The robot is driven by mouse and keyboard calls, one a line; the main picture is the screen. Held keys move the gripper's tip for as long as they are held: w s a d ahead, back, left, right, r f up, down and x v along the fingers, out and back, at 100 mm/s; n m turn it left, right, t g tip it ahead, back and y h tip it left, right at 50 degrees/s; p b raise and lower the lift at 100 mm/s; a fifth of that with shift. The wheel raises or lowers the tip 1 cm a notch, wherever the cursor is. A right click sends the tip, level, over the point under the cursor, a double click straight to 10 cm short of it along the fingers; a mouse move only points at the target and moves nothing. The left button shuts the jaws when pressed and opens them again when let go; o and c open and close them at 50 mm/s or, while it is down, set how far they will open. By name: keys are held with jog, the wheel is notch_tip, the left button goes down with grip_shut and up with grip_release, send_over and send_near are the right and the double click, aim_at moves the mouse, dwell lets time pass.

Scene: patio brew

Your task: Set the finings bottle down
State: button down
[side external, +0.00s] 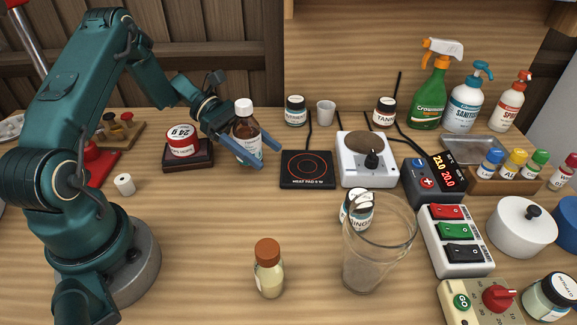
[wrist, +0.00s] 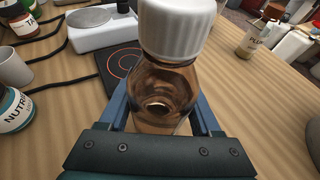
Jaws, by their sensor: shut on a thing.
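The finings bottle (side external: 247,145), brown glass with a white cap and a pale label, is held between the blue fingers of my gripper (side external: 247,160). Its label text is too small to read. It stands about upright, between the red-labelled tin and the heat pad. In the wrist view the bottle (wrist: 165,85) fills the space between the fingers (wrist: 163,118), its cap towards the camera. The fingers hide part of its lower body, so I cannot tell whether its base touches the table.
The black heat pad (side external: 307,170) lies just right of the bottle. A red-labelled tin (side external: 182,142) sits on a dark stand to its left. A nutrient jar (side external: 295,110) and a cup (side external: 326,112) stand behind. Bare table (side external: 200,225) lies in front, before a cream bottle (side external: 268,272).

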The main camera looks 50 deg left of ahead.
jog(key=shift+f, duration=0.7)
jog(key=shift+f, duration=0.15)
jog(key=shift+c, duration=0.4)
grip_release()
jog(key=v, duration=1.2)
